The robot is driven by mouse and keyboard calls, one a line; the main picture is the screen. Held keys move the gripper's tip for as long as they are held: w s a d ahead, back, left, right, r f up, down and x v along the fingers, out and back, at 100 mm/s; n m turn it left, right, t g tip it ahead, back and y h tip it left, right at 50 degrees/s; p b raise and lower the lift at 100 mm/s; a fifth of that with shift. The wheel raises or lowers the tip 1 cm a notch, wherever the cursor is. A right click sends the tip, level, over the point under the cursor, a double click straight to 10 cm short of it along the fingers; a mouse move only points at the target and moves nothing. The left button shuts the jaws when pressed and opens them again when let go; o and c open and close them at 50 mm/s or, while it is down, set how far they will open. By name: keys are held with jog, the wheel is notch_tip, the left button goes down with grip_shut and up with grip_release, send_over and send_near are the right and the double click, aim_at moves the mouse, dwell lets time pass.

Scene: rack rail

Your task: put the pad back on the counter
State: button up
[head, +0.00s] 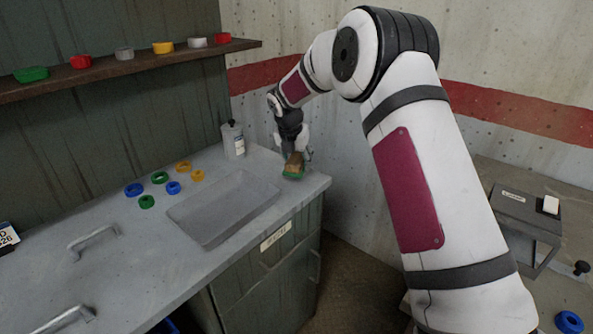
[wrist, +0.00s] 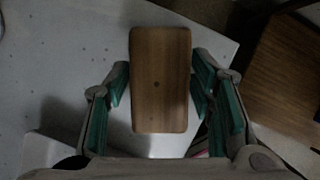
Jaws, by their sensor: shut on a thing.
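The pad (head: 294,164) is a brown, wood-like block with rounded corners and a green lower layer in the head view. In the wrist view the pad (wrist: 160,80) lies between the green-lined fingers. My gripper (head: 293,160) is shut on it at the right end of the grey counter (head: 117,251). The counter's surface also shows below the pad in the wrist view (wrist: 215,60). I cannot tell whether the pad touches the counter or is just above it.
A shallow sink or recessed tray (head: 222,210) lies left of the gripper. A white bottle (head: 233,140) stands at the back. Several coloured rings (head: 160,178) lie left of it. A shelf (head: 130,65) holds small coloured items. The counter's right edge is close to the pad.

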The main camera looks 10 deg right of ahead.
jog(key=shift+f, duration=1.7)
jog(key=shift+f, duration=0.1)
jog(key=o, duration=1.1)
jog(key=v, duration=1.2)
jog(key=shift+p, duration=0.3)
